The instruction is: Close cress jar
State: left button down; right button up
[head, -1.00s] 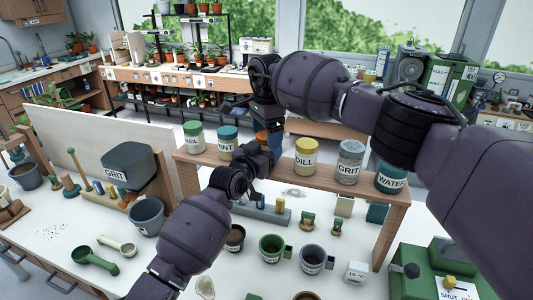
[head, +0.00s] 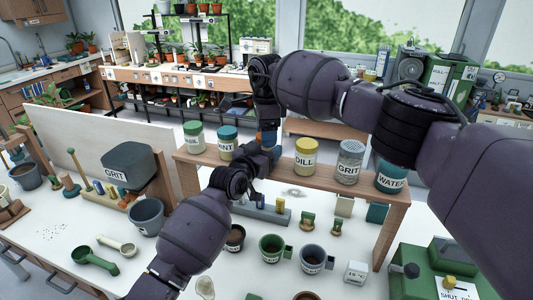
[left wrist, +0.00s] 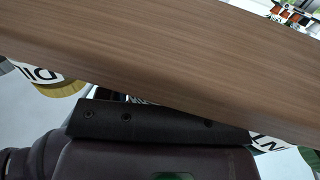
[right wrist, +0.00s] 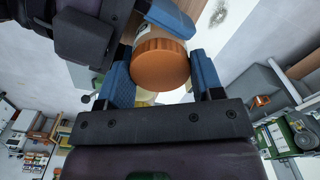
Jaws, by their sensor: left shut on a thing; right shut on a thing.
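The orange lid (right wrist: 161,66) sits between the blue fingers of my right gripper (right wrist: 160,78), which is shut on it. A pale jar body, the cress jar (right wrist: 146,32), shows right beyond the lid; I cannot tell whether the lid is fully seated. In the head view, a little orange (head: 268,138) shows below my right gripper (head: 268,125), between the mint and dill jars. My left gripper (head: 264,160) is at the same spot from the front, shut on the cress jar, mostly hidden. In the left wrist view a wooden board hides its fingers.
On the wooden shelf (head: 322,184) stand the basil jar (head: 194,139), mint jar (head: 228,146), dill jar (head: 305,160), grit jar (head: 348,164) and water jar (head: 390,178). Mugs, including a green one (head: 270,246), stand on the white table in front.

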jog(key=o, duration=1)
jog(key=shift+r, duration=0.1)
jog(key=shift+r, duration=2.2)
